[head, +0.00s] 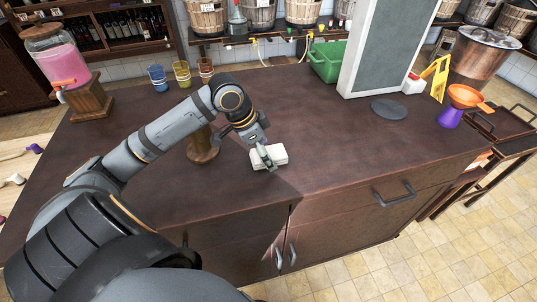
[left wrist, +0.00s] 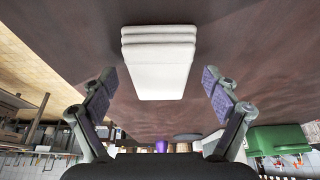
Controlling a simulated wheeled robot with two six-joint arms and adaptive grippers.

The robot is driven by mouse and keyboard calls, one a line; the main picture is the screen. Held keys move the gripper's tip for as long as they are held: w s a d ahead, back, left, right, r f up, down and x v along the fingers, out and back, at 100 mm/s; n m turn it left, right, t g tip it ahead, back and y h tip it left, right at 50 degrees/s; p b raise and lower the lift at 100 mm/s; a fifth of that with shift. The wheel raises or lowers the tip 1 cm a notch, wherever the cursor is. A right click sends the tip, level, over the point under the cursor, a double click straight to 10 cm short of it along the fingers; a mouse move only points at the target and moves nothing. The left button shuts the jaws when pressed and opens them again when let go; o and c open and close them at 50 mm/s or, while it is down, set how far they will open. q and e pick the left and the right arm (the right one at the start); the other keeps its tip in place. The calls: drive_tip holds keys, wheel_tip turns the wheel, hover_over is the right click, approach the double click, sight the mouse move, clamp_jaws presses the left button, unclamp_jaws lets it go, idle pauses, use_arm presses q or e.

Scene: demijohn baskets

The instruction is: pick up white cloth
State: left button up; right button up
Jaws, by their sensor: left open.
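The white cloth (head: 276,158) is a folded, layered block lying on the brown counter, near its front edge. In the left wrist view the cloth (left wrist: 158,62) lies between and ahead of the two spread fingers, touching neither in that view. My left gripper (head: 266,158) is over the cloth in the head view, and its finger hides part of it. In the left wrist view my left gripper (left wrist: 160,85) is open and empty. My right gripper is in neither view.
A round wooden stand (head: 203,146) is close beside my left arm. A drink dispenser (head: 56,62) and several small cups (head: 182,74) stand at the back left. A green crate (head: 326,62), a grey board (head: 390,45) and a dark disc (head: 389,109) are at the back right. The counter right of the cloth is clear.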

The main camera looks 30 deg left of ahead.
sight(273, 153)
use_arm(q)
drive_tip(key=c, duration=1.3)
drive_tip(key=shift+r+b, duration=0.2)
drive_tip(key=shift+b, duration=0.3)
drive_tip(key=shift+c, duration=0.2)
drive_tip(key=r, duration=0.4)
drive_tip(key=shift+s+r+p, duration=0.15)
drive_tip(key=shift+s+p, duration=0.2)
drive_tip(key=s+d+r+b, duration=0.5)
drive_tip(key=s+r, duration=0.4)
drive_tip(key=s, duration=0.3)
drive_tip(key=shift+d+b, duration=0.2)
drive_tip(key=shift+b, duration=0.65)
drive_tip(key=shift+s+f, duration=0.1)
